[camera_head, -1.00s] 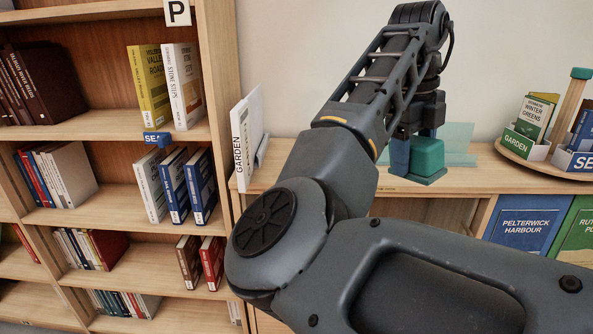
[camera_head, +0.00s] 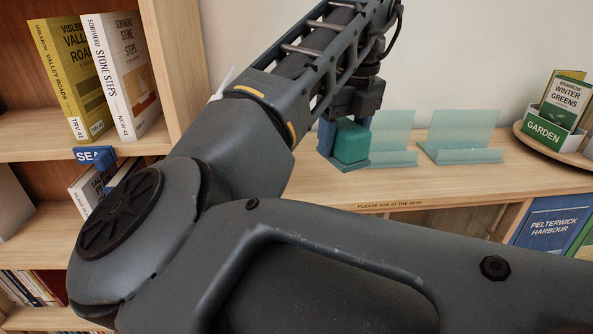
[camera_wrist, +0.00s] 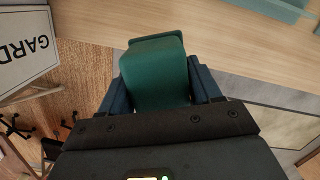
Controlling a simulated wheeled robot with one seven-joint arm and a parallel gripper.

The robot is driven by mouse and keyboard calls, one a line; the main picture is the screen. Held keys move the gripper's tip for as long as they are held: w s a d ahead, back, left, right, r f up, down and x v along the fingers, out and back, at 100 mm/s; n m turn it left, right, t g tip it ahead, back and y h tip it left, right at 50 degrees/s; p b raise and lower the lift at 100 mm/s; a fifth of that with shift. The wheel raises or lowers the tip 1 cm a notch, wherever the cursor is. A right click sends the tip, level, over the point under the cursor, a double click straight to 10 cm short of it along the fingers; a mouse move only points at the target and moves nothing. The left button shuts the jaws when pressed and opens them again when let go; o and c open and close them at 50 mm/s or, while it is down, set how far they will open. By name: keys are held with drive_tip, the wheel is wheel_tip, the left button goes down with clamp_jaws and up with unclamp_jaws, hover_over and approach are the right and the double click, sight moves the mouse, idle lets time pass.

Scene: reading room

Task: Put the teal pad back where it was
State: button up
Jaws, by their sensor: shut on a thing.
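The teal pad (camera_head: 351,142) is a small rounded block held in my gripper (camera_head: 343,148) near the light wood counter top (camera_head: 430,180). In the wrist view the pad (camera_wrist: 157,72) sits between the two dark blue fingers of my gripper (camera_wrist: 160,88), which press on its sides. Its outer end overlaps the counter's edge in that view. Whether the pad touches the counter cannot be told. In the head view it appears just left of a clear teal stand (camera_head: 390,140), partly overlapping it.
A second clear teal stand (camera_head: 462,137) is further right, then a round tray (camera_head: 560,145) with a GARDEN book box (camera_head: 548,133). A bookcase (camera_head: 180,60) stands at the left. A GARDEN sign (camera_wrist: 28,45) is close by in the wrist view. Bare counter lies before the stands.

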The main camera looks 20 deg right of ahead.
drive_tip(key=w+a+f, duration=0.2)
drive_tip(key=w, duration=0.1)
drive_tip(key=w+a+f, duration=0.3)
drive_tip(key=shift+a+p, duration=0.25)
drive_tip(key=shift+p, duration=0.1)
drive_tip(key=shift+f+p, duration=0.3)
drive_tip(key=shift+f, duration=1.7)
drive_tip(key=shift+f, duration=0.15)
drive_tip(key=o, duration=1)
drive_tip(key=r, duration=0.4)
drive_tip(key=s+r, duration=0.1)
drive_tip(key=r, duration=0.3)
drive_tip(key=r+b, duration=0.1)
drive_tip(key=r, duration=0.3)
drive_tip(key=shift+s+r, duration=0.15)
drive_tip(key=shift+s, duration=0.1)
